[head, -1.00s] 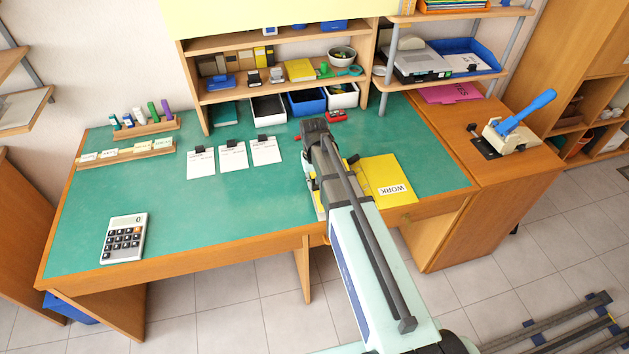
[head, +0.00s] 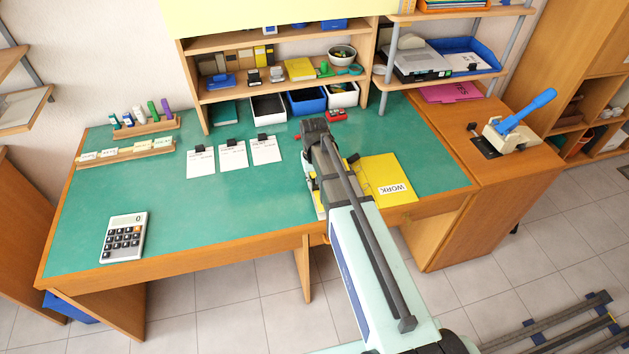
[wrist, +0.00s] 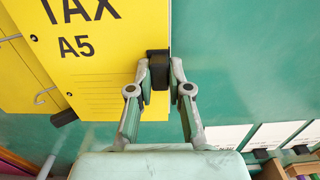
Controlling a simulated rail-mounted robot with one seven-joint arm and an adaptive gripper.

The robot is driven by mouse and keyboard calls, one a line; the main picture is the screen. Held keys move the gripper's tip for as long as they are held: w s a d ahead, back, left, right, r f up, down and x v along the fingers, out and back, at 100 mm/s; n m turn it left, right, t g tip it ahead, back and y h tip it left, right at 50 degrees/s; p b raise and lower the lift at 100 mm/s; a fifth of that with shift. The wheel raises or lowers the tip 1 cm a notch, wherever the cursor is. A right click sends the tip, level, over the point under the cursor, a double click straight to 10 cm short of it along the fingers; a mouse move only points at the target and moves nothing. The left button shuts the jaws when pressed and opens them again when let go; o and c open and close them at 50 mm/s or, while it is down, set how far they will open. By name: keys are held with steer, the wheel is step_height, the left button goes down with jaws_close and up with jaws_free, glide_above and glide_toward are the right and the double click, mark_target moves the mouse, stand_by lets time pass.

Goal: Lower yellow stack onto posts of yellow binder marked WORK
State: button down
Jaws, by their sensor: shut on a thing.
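The yellow binder marked WORK (head: 378,172) lies open-side up on the desk, right of my arm in the head view. In the wrist view its yellow cover (wrist: 18,75) is at the left, with a curved metal post (wrist: 45,95) beside the stack. The yellow stack, marked TAX A5 (wrist: 105,70), lies partly over the binder in that view, with punched holes along its left edge. My gripper (wrist: 159,72) is shut on the stack's right edge at a black clip. In the head view my arm hides most of the stack; whether the holes meet the posts cannot be told.
Clipped white sheets (head: 234,156) lie left of my arm on the green desk (head: 200,220). A calculator (head: 124,237) is at the front left. A red object (head: 337,115) and bins stand behind. A blue-handled punch (head: 510,125) stands at right.

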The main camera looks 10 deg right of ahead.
steer(key=shift+f+b, duration=0.35)
steer(key=shift+f, duration=0.35)
stand_by(0.5)
steer(key=c, duration=0.8)
jaws_free()
steer(key=shift+o, duration=0.2)
steer(key=shift+r+p, duration=2.2)
steer(key=shift+r, duration=1.3)
